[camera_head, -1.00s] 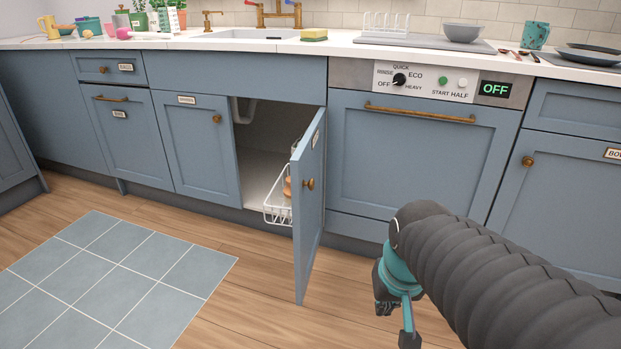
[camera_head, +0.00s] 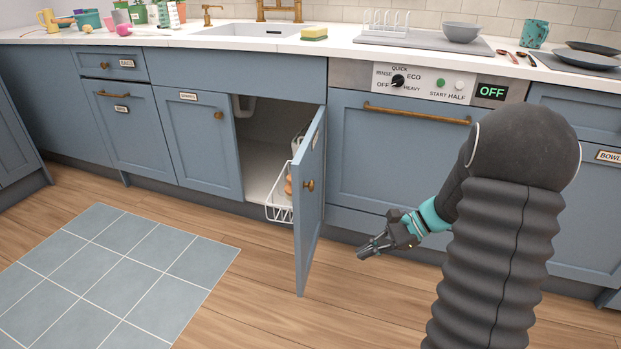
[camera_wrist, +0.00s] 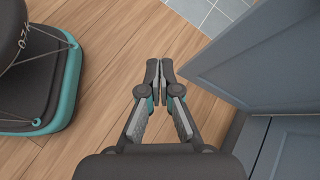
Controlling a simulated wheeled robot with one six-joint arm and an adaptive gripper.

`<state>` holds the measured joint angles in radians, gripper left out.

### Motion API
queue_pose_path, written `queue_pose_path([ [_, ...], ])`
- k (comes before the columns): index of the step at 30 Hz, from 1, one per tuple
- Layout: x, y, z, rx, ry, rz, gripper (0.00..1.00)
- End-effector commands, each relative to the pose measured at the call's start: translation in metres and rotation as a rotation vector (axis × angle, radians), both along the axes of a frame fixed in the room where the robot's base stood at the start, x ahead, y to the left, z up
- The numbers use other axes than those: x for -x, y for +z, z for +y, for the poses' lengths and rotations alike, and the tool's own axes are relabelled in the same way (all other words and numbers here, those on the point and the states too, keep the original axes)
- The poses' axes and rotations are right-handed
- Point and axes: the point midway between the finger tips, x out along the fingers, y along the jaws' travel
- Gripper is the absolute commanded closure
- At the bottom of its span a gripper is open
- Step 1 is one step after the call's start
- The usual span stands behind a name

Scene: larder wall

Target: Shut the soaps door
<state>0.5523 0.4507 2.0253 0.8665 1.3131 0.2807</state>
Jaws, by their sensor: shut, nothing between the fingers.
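The open blue cupboard door (camera_head: 310,205) under the sink stands swung out into the room, hinged on its right side. It has a round brass knob (camera_head: 308,186) and a small label too edge-on to read. The wrist view shows part of a blue door panel (camera_wrist: 245,60) at the upper right. My gripper (camera_head: 364,252) is shut and empty, to the right of the door and apart from it. In the wrist view its fingertips (camera_wrist: 160,66) are together over the wood floor.
A white wire basket (camera_head: 279,207) juts from the open cupboard behind the door. The dishwasher (camera_head: 398,150) is shut, right of the cupboard. A grey-blue tiled mat (camera_head: 115,275) lies on the floor at left. The wood floor around the door is clear.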

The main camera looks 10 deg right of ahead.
Motion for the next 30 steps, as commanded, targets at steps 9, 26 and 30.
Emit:
queue_pose_path([
  [9, -0.083, 0.038, -0.019, -0.437, -0.291, 0.087, 1.0],
  [26, -0.112, 0.1, 0.0, -0.69, -0.351, 0.164, 1.0],
  [30, -0.122, 0.1, 0.024, -0.688, -0.35, 0.164, 1.0],
])
